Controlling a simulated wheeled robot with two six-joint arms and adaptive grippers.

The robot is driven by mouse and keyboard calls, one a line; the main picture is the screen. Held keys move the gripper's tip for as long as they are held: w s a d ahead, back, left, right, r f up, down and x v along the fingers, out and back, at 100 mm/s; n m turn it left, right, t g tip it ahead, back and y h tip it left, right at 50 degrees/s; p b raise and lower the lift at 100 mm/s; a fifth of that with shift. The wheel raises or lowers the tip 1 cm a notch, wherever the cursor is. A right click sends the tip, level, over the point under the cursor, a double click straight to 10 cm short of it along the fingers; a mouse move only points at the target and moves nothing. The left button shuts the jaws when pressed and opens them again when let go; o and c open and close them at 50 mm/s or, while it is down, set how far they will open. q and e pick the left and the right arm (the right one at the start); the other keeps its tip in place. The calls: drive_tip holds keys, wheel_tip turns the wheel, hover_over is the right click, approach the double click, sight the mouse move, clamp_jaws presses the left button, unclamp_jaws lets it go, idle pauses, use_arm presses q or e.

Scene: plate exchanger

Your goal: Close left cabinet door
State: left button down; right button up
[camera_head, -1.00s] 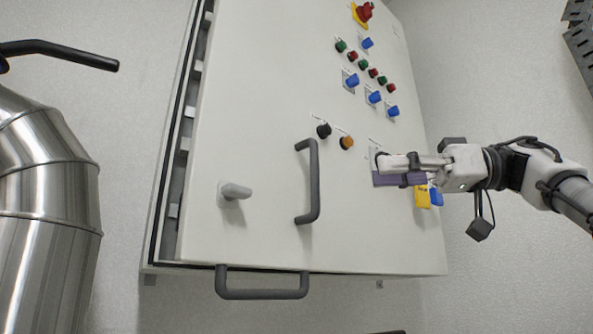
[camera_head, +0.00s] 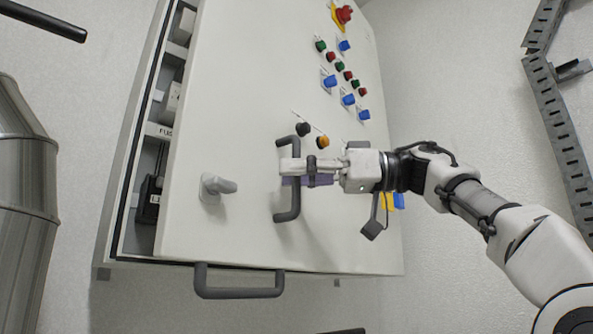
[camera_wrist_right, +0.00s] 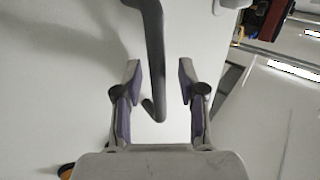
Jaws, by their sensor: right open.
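The white cabinet door (camera_head: 240,100) stands ajar; an open gap along its left edge shows the cabinet's inside (camera_head: 165,130). A dark vertical door handle (camera_head: 286,205) sits on its front, with a grey latch knob (camera_head: 216,186) to the left. My right gripper (camera_head: 291,172) is open at the vertical handle. In the right wrist view the handle (camera_wrist_right: 156,50) passes between the spread fingers (camera_wrist_right: 158,80), with space on both sides; I see no grip on it. The left gripper does not show.
Coloured buttons (camera_head: 339,67) and a red emergency knob (camera_head: 344,14) sit on the upper door. A second dark handle (camera_head: 238,293) projects at the bottom edge. A metal pipe (camera_head: 25,190) stands left. A perforated grey rail (camera_head: 560,140) is on the right wall.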

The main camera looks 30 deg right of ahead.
drive_tip(key=shift+s+d, duration=0.15)
drive_tip(key=shift+d, duration=0.1)
drive_tip(key=shift+a, duration=0.1)
drive_tip(key=c, duration=0.6)
drive_tip(key=shift+f, duration=0.1)
clamp_jaws()
drive_tip(key=shift+w, duration=0.25)
drive_tip(key=w+a+p, duration=0.2)
drive_tip(key=w+p, duration=0.3)
drive_tip(key=w, duration=0.2)
drive_tip(key=w+a+p, duration=0.2)
drive_tip(key=w+p, duration=0.4)
drive_tip(key=w, duration=0.2)
drive_tip(key=shift+a+r, duration=0.35)
